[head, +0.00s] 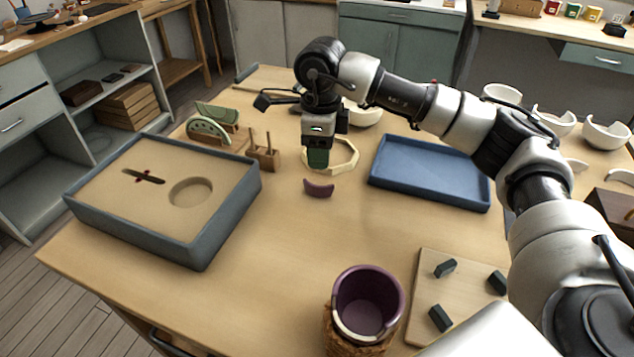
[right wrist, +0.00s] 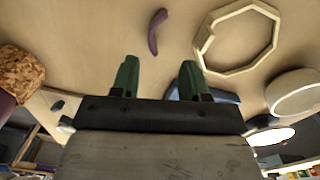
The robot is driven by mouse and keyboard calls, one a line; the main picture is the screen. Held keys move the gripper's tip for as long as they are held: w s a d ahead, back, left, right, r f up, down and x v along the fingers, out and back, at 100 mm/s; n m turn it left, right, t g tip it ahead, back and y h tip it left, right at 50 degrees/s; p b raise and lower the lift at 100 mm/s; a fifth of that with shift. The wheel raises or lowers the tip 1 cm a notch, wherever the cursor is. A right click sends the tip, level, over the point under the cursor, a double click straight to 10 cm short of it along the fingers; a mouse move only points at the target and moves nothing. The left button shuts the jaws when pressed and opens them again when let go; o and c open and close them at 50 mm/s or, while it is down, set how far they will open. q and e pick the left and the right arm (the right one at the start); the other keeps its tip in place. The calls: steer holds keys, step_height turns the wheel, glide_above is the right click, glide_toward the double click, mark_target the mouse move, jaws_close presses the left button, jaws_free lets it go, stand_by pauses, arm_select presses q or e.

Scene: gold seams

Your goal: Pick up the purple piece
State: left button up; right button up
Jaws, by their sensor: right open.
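The purple piece (head: 319,188) is a small curved shard lying on the wooden table near its middle. It also shows in the right wrist view (right wrist: 156,32), ahead of the fingers and apart from them. My right gripper (head: 318,158) points down above the table, just behind the purple piece in the head view. In the right wrist view its two green fingers (right wrist: 158,80) stand apart with nothing between them. A purple pot (head: 368,303) with a cream band at its rim stands in a cork ring at the front. My left gripper is not in view.
A cream octagonal ring (head: 345,158) lies beside my right gripper. A blue tray (head: 432,172) is to the right, and a sand-filled tray (head: 160,190) to the left. A wooden stand (head: 263,155) and a board with dark blocks (head: 430,290) are nearby.

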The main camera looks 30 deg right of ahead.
mark_target(318, 189)
steer(key=f, duration=0.4)
steer(key=s+f, duration=0.1)
steer(key=f, duration=0.2)
steer(key=shift+a+f, duration=0.1)
steer(key=shift+a, duration=0.2)
steer(key=shift+f, duration=0.45)
jaws_close()
